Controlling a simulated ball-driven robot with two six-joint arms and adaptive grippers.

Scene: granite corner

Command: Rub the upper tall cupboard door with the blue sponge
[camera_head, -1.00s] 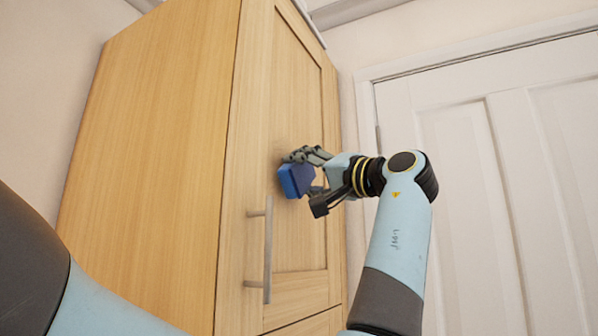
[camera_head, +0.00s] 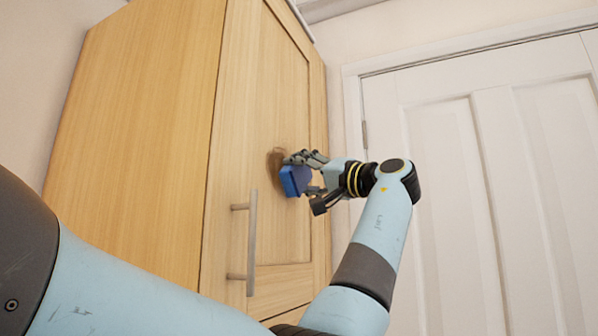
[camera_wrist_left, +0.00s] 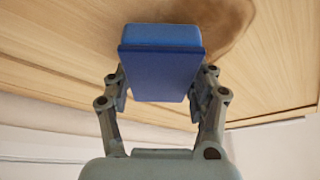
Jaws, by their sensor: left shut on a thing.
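The upper tall cupboard door (camera_head: 265,110) is pale wood with a bar handle (camera_head: 252,240). My left gripper (camera_head: 304,178) is in front of the door, up and right of the handle, shut on the blue sponge (camera_head: 290,181). In the left wrist view the sponge (camera_wrist_left: 161,68) sits between both fingers (camera_wrist_left: 160,95), its far end toward the wood. I cannot tell whether it touches the door. A brown stain (camera_head: 273,163) shows on the door beside the sponge. The stain (camera_wrist_left: 228,22) also shows in the wrist view, partly hidden by the sponge. My right gripper is out of view.
A white panelled door (camera_head: 450,190) in its frame stands to the right of the cupboard. The cupboard's plain side panel (camera_head: 130,150) faces left, next to a bare wall (camera_head: 45,70). A lower door's top edge shows below the upper door.

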